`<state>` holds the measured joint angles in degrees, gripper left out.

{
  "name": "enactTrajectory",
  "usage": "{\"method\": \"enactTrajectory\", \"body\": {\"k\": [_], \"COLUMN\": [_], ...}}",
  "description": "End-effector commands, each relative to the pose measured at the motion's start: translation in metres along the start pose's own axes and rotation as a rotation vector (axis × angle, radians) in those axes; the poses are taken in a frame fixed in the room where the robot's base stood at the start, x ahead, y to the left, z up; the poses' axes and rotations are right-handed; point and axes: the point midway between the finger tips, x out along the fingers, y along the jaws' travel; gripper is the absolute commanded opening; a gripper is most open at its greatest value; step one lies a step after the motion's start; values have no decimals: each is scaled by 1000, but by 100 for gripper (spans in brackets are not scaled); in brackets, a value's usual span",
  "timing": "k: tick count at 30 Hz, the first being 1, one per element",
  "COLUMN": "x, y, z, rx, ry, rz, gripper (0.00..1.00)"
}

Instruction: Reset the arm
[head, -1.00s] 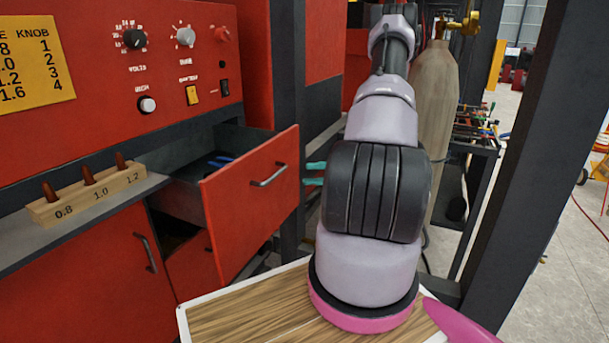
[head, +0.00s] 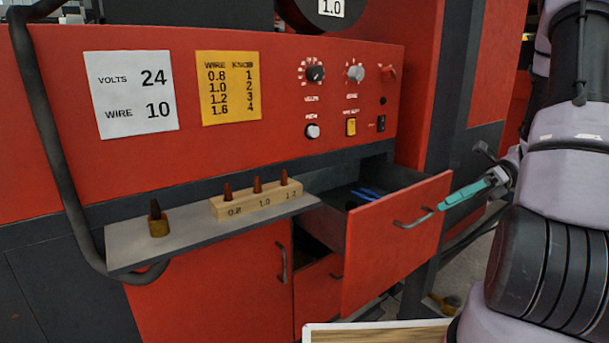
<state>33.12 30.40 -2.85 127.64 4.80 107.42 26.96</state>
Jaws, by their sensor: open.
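My arm stands at the right edge of the head view, with its upper part cut off by the frame. My gripper (head: 462,193) shows beside the arm, its teal fingers pointing left and down. The fingers are open and I see nothing between them. The tips appear close to the handle (head: 413,218) of the red drawer (head: 392,245); I cannot tell if they touch it. The drawer is pulled out from the red cabinet. A blue-handled tool (head: 366,194) lies inside it, partly hidden by the drawer front.
Above are knobs, a white card (head: 130,95) and a yellow chart (head: 230,88). A dark post stands behind the drawer.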

Motion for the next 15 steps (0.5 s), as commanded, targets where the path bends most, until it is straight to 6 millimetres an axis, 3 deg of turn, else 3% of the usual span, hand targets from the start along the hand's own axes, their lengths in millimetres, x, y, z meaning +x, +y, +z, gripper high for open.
{"method": "enactTrajectory", "body": {"k": [3, 15], "x": [9, 23], "y": [24, 88], "z": [17, 58], "rx": [-222, -974], "ry": [182, 756], "rz": [-71, -270], "gripper": [45, 45]}}
